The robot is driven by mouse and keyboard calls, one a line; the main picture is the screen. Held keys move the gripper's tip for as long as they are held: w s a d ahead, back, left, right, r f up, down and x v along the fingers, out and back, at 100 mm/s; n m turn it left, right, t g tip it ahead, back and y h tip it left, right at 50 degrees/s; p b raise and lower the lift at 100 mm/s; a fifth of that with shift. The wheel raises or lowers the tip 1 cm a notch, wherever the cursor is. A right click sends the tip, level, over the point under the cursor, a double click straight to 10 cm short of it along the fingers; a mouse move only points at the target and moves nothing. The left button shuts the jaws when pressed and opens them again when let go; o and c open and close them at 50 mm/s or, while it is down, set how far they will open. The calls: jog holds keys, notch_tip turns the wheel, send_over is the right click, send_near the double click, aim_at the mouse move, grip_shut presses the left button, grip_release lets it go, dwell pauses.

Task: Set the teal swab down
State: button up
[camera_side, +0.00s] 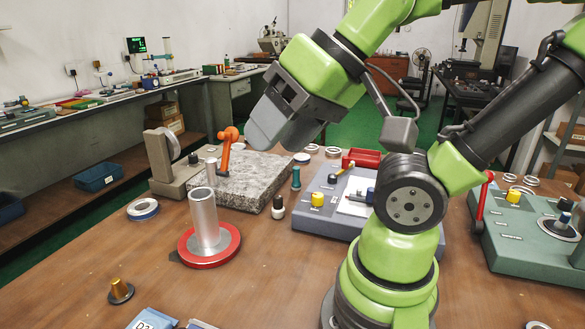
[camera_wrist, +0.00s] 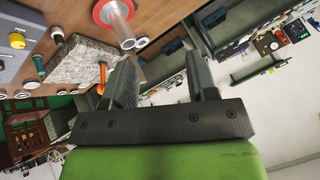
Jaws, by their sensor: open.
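A small upright teal piece with a dark top, which looks like the teal swab (camera_side: 296,178), stands on the wooden table between the granite slab and the grey control panel. It also shows small in the wrist view (camera_wrist: 39,65), near the slab's edge. My gripper (camera_side: 264,130) is raised above the slab, tilted down to the left, apart from the swab. In the wrist view my gripper (camera_wrist: 160,58) has its two fingers spread wide, with nothing held between them.
The granite slab (camera_side: 248,190) carries an orange-armed stand (camera_side: 226,150). A black-and-white bottle (camera_side: 278,207) stands beside it. A silver cylinder (camera_side: 205,220) rises from a red ring (camera_side: 228,248). The control panel (camera_side: 322,212) is at the right. The front middle table is mostly clear.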

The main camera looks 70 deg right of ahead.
jog(key=w+d+m+h, duration=0.2)
jog(key=w+d, duration=0.6)
jog(key=w, duration=0.2)
jog(key=m+g+h, duration=0.3)
jog(key=m+g, duration=0.1)
send_over(297, 168)
jog(key=s, duration=0.1)
jog(key=f, duration=2.1)
jog(key=shift+s+a+f, duration=0.15)
jog(key=shift+a+f, duration=0.1)
jog(key=shift+a, duration=0.1)
jog(key=shift+a+x, duration=0.2)
jog(key=shift+x, duration=2.75)
grip_shut()
